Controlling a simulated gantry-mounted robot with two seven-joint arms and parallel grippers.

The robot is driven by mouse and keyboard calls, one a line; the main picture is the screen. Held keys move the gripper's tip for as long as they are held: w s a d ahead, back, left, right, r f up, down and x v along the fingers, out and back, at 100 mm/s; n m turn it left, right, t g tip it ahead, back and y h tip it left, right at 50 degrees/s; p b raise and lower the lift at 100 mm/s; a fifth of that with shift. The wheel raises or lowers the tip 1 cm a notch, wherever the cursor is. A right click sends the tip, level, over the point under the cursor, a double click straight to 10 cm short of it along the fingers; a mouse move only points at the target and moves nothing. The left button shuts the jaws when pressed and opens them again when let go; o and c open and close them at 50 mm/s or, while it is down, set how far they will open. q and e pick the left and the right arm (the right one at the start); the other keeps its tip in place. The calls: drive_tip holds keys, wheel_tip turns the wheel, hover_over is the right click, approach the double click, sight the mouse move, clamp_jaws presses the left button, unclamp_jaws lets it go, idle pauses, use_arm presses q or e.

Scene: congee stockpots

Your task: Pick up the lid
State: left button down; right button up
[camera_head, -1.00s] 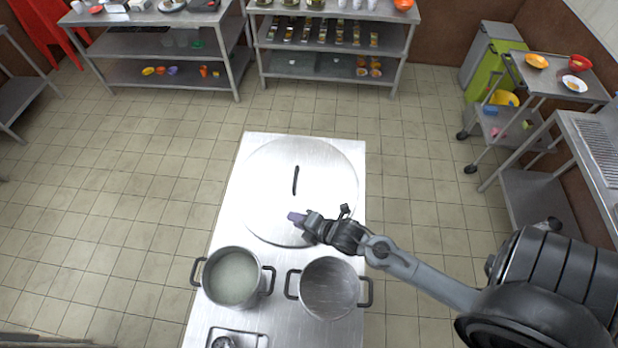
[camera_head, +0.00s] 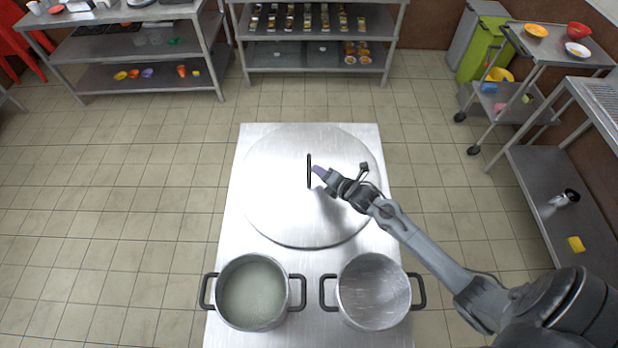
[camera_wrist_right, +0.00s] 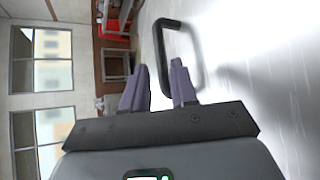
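The lid (camera_head: 275,215) is a large round brushed-metal disc lying flat on the steel table. Its thin black bar handle (camera_head: 309,165) stands at the middle. My right gripper (camera_head: 318,171) is over the lid, its tips close to the right side of the handle. In the right wrist view, the two purple fingers of the right gripper (camera_wrist_right: 159,68) are apart. The black handle (camera_wrist_right: 160,45) shows at the fingertips, one bar lined up with the gap between them; I cannot tell whether they touch. My left gripper is not in view.
On the steel table (camera_head: 232,232), a pot of whitish liquid (camera_head: 253,292) and an empty-looking pot (camera_head: 374,291) stand at the front, side by side. Shelves (camera_head: 318,53) stand at the back, and a trolley (camera_head: 545,52) at the right. The floor left of the table is clear.

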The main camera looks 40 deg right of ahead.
sight(310, 166)
drive_tip(key=shift+x, duration=3.5)
drive_tip(key=shift+c, duration=0.4)
clamp_jaws()
drive_tip(key=shift+r, duration=0.1)
